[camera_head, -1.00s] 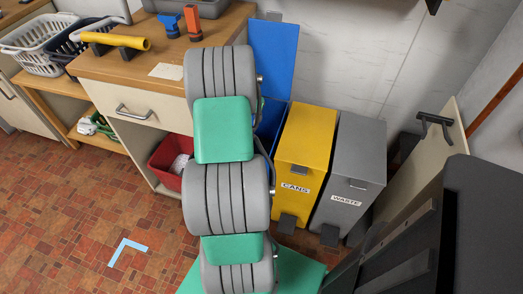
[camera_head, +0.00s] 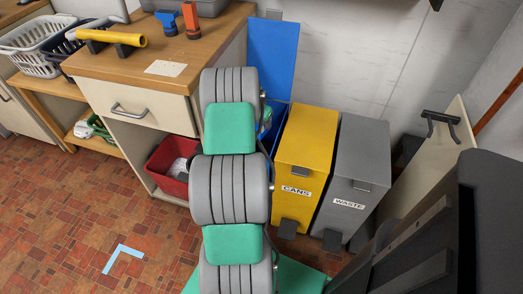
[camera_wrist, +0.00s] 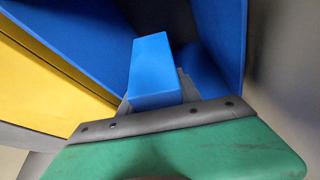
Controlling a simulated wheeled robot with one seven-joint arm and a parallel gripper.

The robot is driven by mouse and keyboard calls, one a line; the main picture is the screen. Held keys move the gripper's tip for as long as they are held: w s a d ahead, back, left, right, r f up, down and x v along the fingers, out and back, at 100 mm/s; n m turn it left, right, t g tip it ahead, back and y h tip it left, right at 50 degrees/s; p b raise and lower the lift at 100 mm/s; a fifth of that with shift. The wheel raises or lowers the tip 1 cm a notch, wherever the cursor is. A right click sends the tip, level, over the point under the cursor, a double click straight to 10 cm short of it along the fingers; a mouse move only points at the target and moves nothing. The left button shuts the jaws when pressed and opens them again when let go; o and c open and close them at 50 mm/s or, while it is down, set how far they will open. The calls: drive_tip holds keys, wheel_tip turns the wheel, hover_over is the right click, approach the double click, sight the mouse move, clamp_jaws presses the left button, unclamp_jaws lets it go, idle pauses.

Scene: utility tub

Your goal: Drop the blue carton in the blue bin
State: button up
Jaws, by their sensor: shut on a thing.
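In the wrist view my gripper (camera_wrist: 154,103) is shut on the blue carton (camera_wrist: 153,68), a plain bright blue block. The carton is over the opening of the blue bin (camera_wrist: 222,35), with the bin's blue walls around and beyond it; how deep it sits I cannot tell. In the head view the blue bin's raised lid (camera_head: 272,55) shows behind my arm, left of the yellow bin. My arm hides most of the bin, and my gripper and the carton are not clearly visible there.
The yellow CANS bin (camera_head: 304,147) and grey WASTE bin (camera_head: 354,180) stand closed to the right of the blue bin. A wooden-topped counter (camera_head: 137,68) and a red tub (camera_head: 170,172) are to the left. A beige panel (camera_head: 431,155) stands at the right. Tiled floor is open at lower left.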

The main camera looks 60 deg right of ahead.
drive_tip(key=o, duration=1.4)
drive_tip(key=p+v, duration=0.1)
drive_tip(key=v, duration=0.6)
drive_tip(key=shift+a+r, duration=0.15)
drive_tip(key=shift+r, duration=0.25)
